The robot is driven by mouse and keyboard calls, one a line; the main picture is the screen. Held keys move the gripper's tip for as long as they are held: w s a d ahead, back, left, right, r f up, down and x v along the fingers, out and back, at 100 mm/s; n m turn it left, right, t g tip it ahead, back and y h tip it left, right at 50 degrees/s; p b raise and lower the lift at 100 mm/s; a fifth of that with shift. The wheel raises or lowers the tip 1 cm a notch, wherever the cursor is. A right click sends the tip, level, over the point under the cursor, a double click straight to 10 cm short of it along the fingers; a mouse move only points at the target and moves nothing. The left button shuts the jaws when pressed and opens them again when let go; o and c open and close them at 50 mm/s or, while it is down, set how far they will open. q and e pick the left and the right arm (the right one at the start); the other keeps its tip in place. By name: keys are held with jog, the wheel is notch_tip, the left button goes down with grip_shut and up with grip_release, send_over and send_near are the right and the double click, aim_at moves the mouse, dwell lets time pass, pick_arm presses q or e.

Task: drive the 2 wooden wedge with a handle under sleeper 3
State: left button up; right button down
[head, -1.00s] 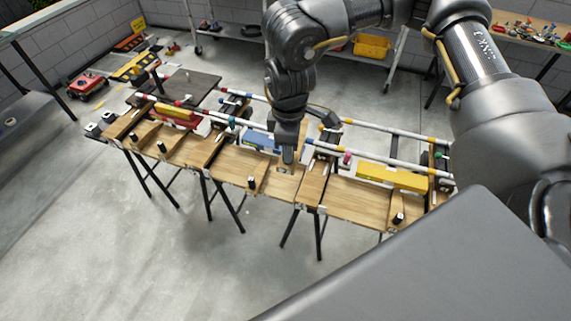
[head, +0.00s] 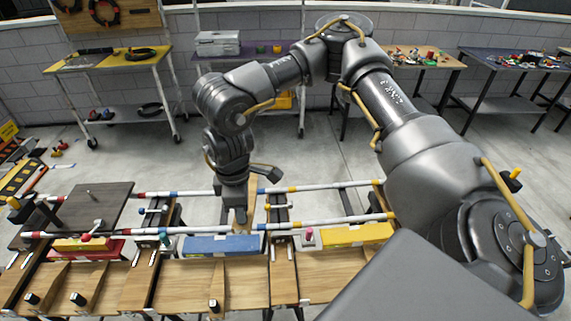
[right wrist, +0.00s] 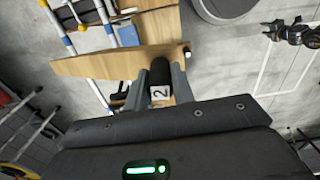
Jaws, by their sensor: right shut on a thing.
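My right gripper (head: 240,218) is shut on a wooden wedge by its black handle. The handle (right wrist: 158,75) carries a white tag with a "2" in the right wrist view, and the pale wooden wedge (right wrist: 115,62) extends beyond it. In the head view part of this wedge (head: 251,193) shows upright beside the gripper, above the striped poles. Other wedges with black handles (head: 214,305) lie on the wooden bench (head: 185,285). Dark-edged crosspieces (head: 282,268) divide the bench; I cannot read which is sleeper 3. My left gripper is out of view.
Striped poles (head: 310,187) run along the bench. A blue block (head: 215,246), a yellow block (head: 350,236) and a red block (head: 90,254) lie along its far edge. A dark board (head: 90,205) is at left. Open floor lies behind, before the tables.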

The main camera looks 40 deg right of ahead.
jog(key=s+a+f+m+p, duration=0.1)
jog(key=s+a+f+p, duration=0.25)
jog(key=s+f, duration=0.5)
jog(key=s+a+f+m+p, duration=0.15)
jog(key=s+a+f, duration=0.3)
jog(key=f, duration=0.65)
pick_arm(q)
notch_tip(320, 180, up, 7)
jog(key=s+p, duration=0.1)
jog(key=p, duration=0.1)
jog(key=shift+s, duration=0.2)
pick_arm(e)
jog(key=w+d+f+n, duration=0.3)
jog(key=d+f, duration=0.6)
jog(key=d, duration=0.3)
jog(key=shift+d+f+n, duration=0.25)
jog(key=shift+d+n, duration=0.05)
jog(key=shift+n, duration=0.25)
